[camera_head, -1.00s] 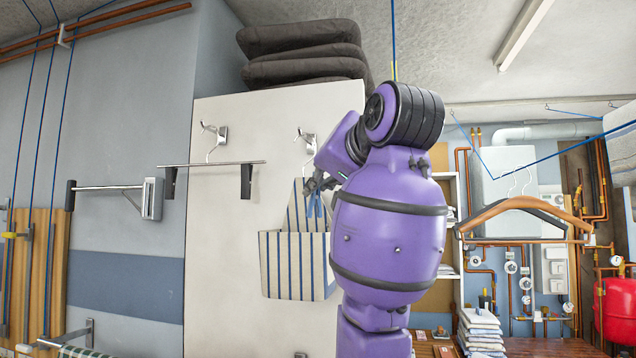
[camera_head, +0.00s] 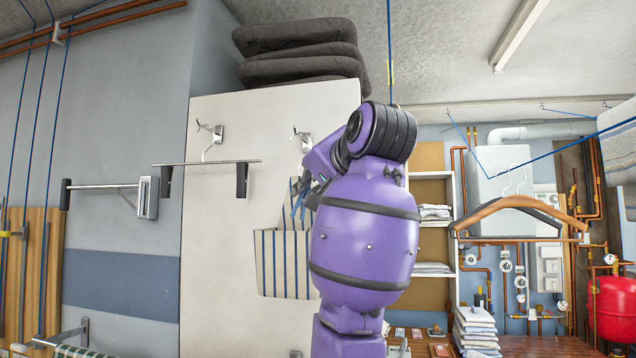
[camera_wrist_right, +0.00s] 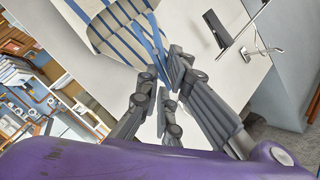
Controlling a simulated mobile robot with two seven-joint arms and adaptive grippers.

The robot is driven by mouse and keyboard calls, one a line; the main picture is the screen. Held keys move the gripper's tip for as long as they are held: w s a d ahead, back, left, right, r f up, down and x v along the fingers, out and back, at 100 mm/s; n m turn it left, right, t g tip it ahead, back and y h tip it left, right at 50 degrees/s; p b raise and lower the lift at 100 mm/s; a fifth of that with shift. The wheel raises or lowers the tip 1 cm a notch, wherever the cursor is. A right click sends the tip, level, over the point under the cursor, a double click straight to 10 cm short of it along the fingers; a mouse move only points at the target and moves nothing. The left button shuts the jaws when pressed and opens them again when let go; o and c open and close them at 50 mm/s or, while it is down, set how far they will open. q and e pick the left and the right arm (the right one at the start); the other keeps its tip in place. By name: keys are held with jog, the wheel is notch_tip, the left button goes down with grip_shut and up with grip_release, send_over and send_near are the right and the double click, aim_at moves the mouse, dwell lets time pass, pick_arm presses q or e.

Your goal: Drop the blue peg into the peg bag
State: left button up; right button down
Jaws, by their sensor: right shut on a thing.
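The peg bag (camera_head: 283,265) is a cream cloth bag with dark blue stripes, hanging on the white panel below a metal hook. It also shows at the top of the right wrist view (camera_wrist_right: 100,22). My right gripper (camera_head: 308,192) is at the bag's upper part, in front of its raised back. In the right wrist view, its fingers (camera_wrist_right: 166,82) are shut on the slim blue peg (camera_wrist_right: 157,52), which points toward the bag. The peg (camera_head: 298,207) shows just above the bag's front pocket in the head view; whether it touches the cloth I cannot tell. My left gripper is out of view.
A trouser hanger (camera_head: 208,163) hangs on the hook left of the bag. A metal wall bracket (camera_head: 145,197) juts out further left. Dark folded cushions (camera_head: 300,52) lie on top of the panel (camera_head: 222,260). Wooden hangers (camera_head: 520,205) hang at the right.

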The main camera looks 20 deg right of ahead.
aim_at(305, 194)
jog(key=shift+w+f, duration=0.2)
jog(key=shift+w, duration=1)
jog(key=shift+w+f, duration=0.15)
jog(key=shift+w, duration=1)
jog(key=shift+f, duration=0.35)
jog(key=c, duration=1.9)
grip_release()
jog(key=shift+o, duration=0.2)
jog(key=o, duration=0.5)
jog(key=shift+s, duration=0.1)
